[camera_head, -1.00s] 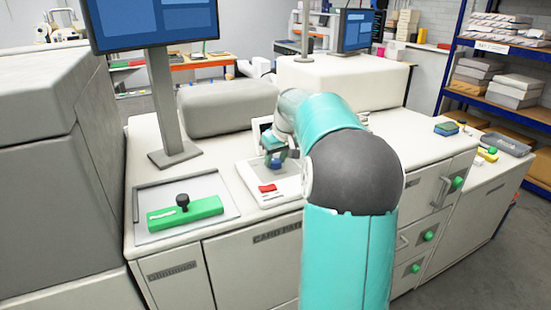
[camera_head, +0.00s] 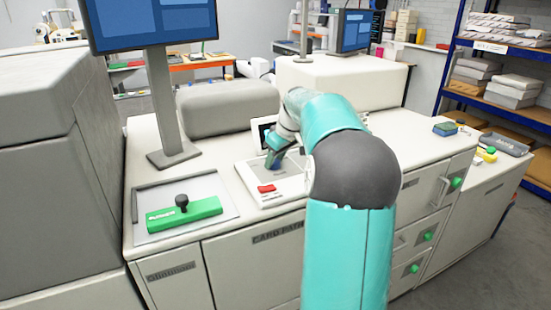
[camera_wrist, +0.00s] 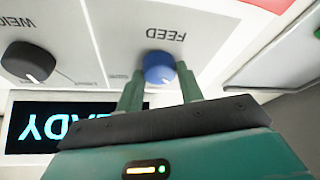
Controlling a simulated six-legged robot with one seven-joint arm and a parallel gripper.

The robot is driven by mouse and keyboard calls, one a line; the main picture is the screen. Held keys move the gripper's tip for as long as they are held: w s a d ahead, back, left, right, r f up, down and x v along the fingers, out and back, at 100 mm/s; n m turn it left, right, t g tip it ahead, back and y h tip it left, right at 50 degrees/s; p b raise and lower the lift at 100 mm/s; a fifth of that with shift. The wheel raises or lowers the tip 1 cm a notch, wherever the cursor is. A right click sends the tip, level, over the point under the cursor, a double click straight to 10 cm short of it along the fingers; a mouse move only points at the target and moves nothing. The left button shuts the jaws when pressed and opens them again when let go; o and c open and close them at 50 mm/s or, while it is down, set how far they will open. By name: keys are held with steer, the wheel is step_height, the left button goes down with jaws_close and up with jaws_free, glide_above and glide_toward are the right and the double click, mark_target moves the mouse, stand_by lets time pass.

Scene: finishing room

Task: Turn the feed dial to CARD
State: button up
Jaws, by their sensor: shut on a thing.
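The feed dial (camera_wrist: 158,67) is a round blue knob on a pale panel, with the word FEED upside down beside it in the wrist view. My gripper (camera_wrist: 160,80) has one green finger on each side of the dial and is shut on it. The fingers hide part of the dial's rim and the panel marks around it, so I cannot read its setting. In the head view my gripper (camera_head: 274,157) is tilted over the control panel (camera_head: 248,182), and the dial is hard to make out there.
A dark dial (camera_wrist: 28,62) lies beside the feed dial, near a lit display (camera_wrist: 70,127) with upside-down letters. A red switch (camera_head: 266,188) is at the panel's front. A green bar (camera_head: 186,213) with a black knob lies in a tray at left. A monitor (camera_head: 155,22) stands behind.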

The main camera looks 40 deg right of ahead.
steer(key=o, duration=1)
steer(key=v, duration=1.3)
steer(key=shift+s+r, duration=0.2)
steer(key=shift+r, duration=0.2)
steer(key=shift+a, duration=0.1)
